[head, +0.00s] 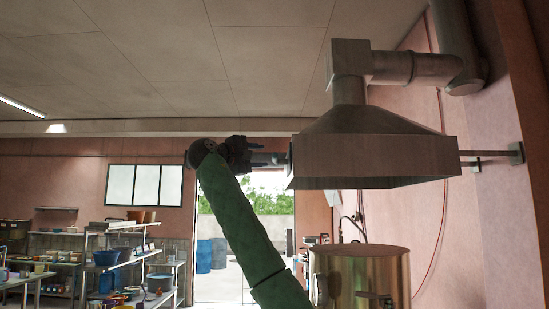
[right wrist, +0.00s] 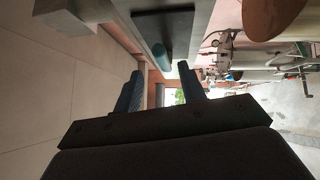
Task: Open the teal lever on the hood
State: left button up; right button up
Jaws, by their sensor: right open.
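The metal hood (head: 375,168) hangs at the right of the head view, above a large steel pot. My right gripper (head: 272,158) is at the hood's left side, its fingers pointing at that side. In the right wrist view my open right gripper (right wrist: 158,82) shows two separate fingers. In the head view I cannot make the lever out. My left gripper is out of view.
The steel pot (head: 372,275) stands under the hood. A duct (head: 410,68) runs from the hood's top to the right wall. Shelves with bowls (head: 125,262) stand far left, and blue barrels (head: 204,256) stand outside the doorway. The space left of my right arm is clear.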

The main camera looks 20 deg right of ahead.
aim_at(275, 160)
jog(key=p+x, duration=0.4)
jog(key=x, duration=0.2)
jog(key=shift+w+d+p, duration=0.2)
jog(key=shift+w+p, duration=0.1)
jog(key=shift+w, duration=0.05)
jog(key=shift+w+d+p, duration=0.25)
jog(key=shift+d+p, duration=0.05)
jog(key=shift+d, duration=0.3)
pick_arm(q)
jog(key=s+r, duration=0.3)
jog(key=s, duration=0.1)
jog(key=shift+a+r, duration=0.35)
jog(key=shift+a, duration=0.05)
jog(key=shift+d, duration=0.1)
pick_arm(e)
grip_shut()
